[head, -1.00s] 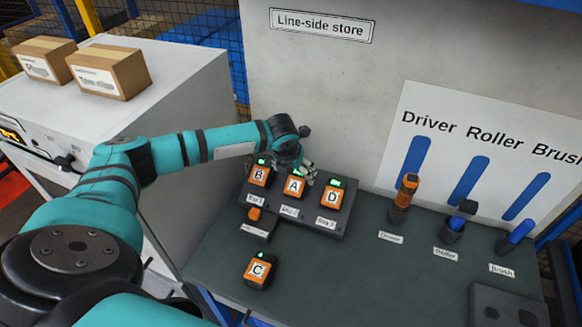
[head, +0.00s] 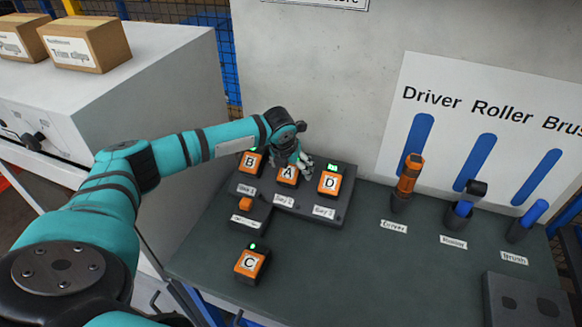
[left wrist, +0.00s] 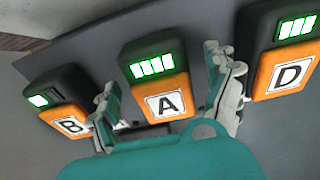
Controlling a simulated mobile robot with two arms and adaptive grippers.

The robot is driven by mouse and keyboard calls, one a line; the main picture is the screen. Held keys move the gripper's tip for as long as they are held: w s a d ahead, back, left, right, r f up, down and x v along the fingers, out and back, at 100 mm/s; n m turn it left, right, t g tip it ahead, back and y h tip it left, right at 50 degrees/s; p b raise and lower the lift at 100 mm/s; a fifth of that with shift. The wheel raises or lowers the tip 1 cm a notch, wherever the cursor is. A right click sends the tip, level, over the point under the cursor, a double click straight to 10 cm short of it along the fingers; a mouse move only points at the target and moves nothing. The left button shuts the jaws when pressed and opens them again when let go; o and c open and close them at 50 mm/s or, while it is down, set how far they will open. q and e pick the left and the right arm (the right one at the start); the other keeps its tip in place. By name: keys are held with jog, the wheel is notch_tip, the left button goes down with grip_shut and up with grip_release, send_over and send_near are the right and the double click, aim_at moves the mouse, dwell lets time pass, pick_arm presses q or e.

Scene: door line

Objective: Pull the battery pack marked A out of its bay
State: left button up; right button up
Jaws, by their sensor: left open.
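Battery pack A (head: 287,175) sits in the middle bay of the dark charger block (head: 320,214), between pack B (head: 251,162) and pack D (head: 330,181). In the left wrist view, pack A (left wrist: 158,85) is orange and black with several lit green bars. My left gripper (head: 299,164) is over the block at pack A. In the left wrist view its open fingers (left wrist: 165,92) stand on either side of pack A, one in the gap toward B, the other in the gap toward D. Contact with the pack cannot be told. My right gripper is not in view.
Pack C (head: 250,263) stands apart on the bench in front of the block. A small orange piece (head: 246,204) sits at the block's front left. A driver (head: 409,179), a roller (head: 466,206) and a brush (head: 527,221) stand to the right. The bench between is clear.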

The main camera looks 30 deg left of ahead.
pick_arm(q)
jog(key=c, duration=1.5)
jog(key=o, duration=0.8)
grip_shut()
jog(key=shift+r+p, duration=0.1)
jog(key=shift+p, duration=0.2)
